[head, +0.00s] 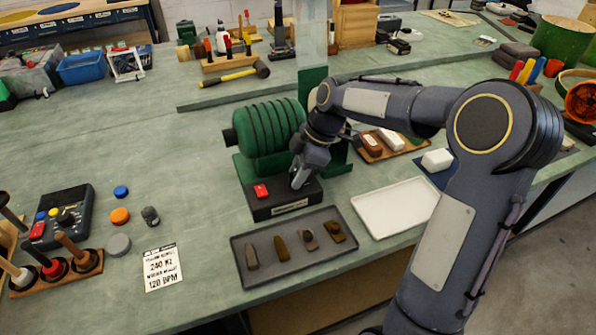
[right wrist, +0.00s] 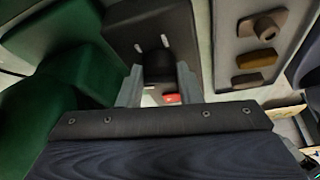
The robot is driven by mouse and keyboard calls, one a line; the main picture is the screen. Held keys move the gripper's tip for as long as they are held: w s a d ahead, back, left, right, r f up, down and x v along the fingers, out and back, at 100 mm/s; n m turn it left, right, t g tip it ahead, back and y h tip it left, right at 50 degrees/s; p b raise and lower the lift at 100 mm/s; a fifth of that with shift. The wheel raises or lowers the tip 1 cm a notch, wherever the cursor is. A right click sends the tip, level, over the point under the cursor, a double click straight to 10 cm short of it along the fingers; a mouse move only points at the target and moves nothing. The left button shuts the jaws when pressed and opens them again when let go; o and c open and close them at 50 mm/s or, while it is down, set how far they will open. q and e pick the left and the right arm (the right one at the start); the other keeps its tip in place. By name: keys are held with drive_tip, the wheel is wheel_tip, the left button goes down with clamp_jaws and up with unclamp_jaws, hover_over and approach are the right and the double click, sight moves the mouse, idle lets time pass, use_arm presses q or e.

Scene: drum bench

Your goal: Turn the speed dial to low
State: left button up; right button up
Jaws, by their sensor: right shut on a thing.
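The green ribbed motor machine (head: 262,130) stands on the bench with a dark control box (head: 270,207) at its front. The box has a red switch (head: 261,190) and a pale label. My right gripper (head: 299,181) is down at the right part of the box and hides the speed dial in the head view. In the right wrist view the dark round dial (right wrist: 154,66) sits between the two grey fingers, which are shut on it. Pale marks show on the panel around it. The red switch also shows there (right wrist: 172,98). My left gripper is not in view.
A grey tray (head: 277,285) with several small brown pieces lies in front of the box. An empty white tray (head: 372,222) is to its right. A printed card (head: 162,268) and pucks lie left. A clear upright panel (head: 312,45) stands behind the machine.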

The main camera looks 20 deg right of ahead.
drive_tip(key=shift+n+g, duration=0.5)
drive_tip(key=shift+n, duration=0.7)
drive_tip(key=shift+w, duration=0.1)
drive_tip(key=o, duration=1)
drive_tip(key=shift+c, duration=0.2)
drive_tip(key=v, duration=0.7)
drive_tip(key=shift+d+p, duration=0.1)
drive_tip(key=shift+p, duration=0.25)
drive_tip(key=shift+d+r, duration=0.15)
drive_tip(key=shift+r, duration=0.2)
drive_tip(key=shift+r, duration=0.1)
